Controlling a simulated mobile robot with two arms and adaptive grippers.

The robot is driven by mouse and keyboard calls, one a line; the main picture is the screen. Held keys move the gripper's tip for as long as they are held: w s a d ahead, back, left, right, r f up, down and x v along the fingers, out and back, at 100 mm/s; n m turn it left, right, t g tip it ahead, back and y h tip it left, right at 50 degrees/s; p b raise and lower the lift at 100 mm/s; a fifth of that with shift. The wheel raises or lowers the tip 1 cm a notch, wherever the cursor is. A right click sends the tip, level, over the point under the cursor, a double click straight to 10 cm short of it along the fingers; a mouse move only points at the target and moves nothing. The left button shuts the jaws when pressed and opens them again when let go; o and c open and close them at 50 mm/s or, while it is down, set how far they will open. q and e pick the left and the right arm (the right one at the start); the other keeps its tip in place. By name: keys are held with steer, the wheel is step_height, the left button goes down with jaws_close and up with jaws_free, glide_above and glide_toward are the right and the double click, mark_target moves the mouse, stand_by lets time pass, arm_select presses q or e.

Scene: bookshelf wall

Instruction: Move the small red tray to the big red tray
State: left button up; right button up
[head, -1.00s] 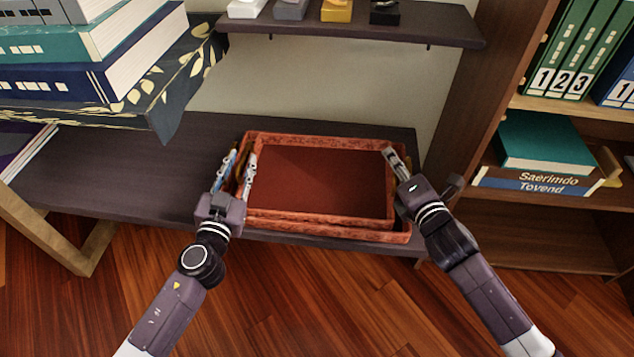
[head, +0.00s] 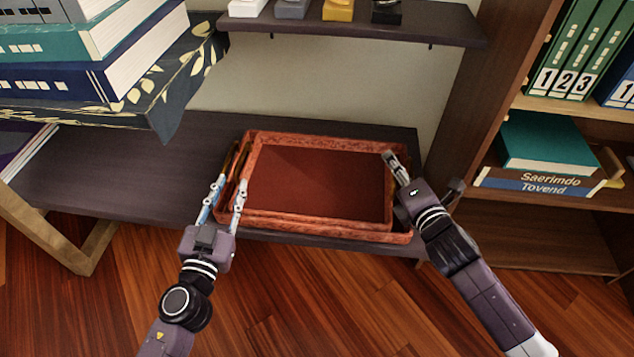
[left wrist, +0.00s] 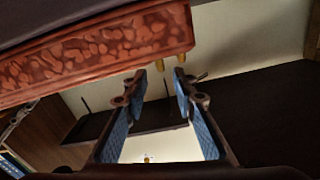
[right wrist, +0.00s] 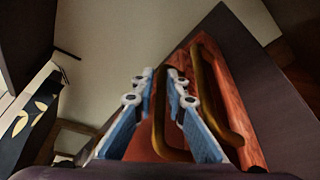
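The small red tray (head: 320,146) sits nested in the big red tray (head: 408,237) on the dark low shelf, its rim standing a little above the big one. My left gripper (head: 231,182) is open and empty at the left front corner of the trays. In the left wrist view (left wrist: 160,75) its fingers are apart with nothing between, below a red tray wall (left wrist: 95,50). My right gripper (head: 390,156) is at the right side. In the right wrist view (right wrist: 160,75) its fingers close around the upper brass handle (right wrist: 160,130); the lower handle (right wrist: 215,95) is outside them.
A cloth-covered surface with stacked books (head: 110,65) overhangs the shelf at the left. A small wall shelf (head: 350,28) is above the trays. A bookcase with binders (head: 575,50) stands close at the right. The dark shelf (head: 130,165) is clear left of the trays.

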arm_select(q)
steer(key=shift+d, duration=0.15)
arm_select(e)
steer(key=v, duration=0.6)
steer(key=shift+d+f, duration=0.15)
steer(key=shift+d, duration=0.2)
steer(key=shift+s+r, duration=0.5)
steer(key=shift+s, duration=0.1)
steer(key=shift+d, duration=0.1)
arm_select(q)
steer(key=shift+r+p, duration=0.3)
steer(key=shift+p, duration=0.1)
arm_select(e)
steer(key=shift+s+d, duration=0.3)
steer(key=shift+d, duration=0.65)
steer(key=shift+s+d, duration=0.3)
steer(key=shift+d, duration=0.6)
steer(key=shift+s+d, duration=0.35)
steer(key=shift+d, duration=0.6)
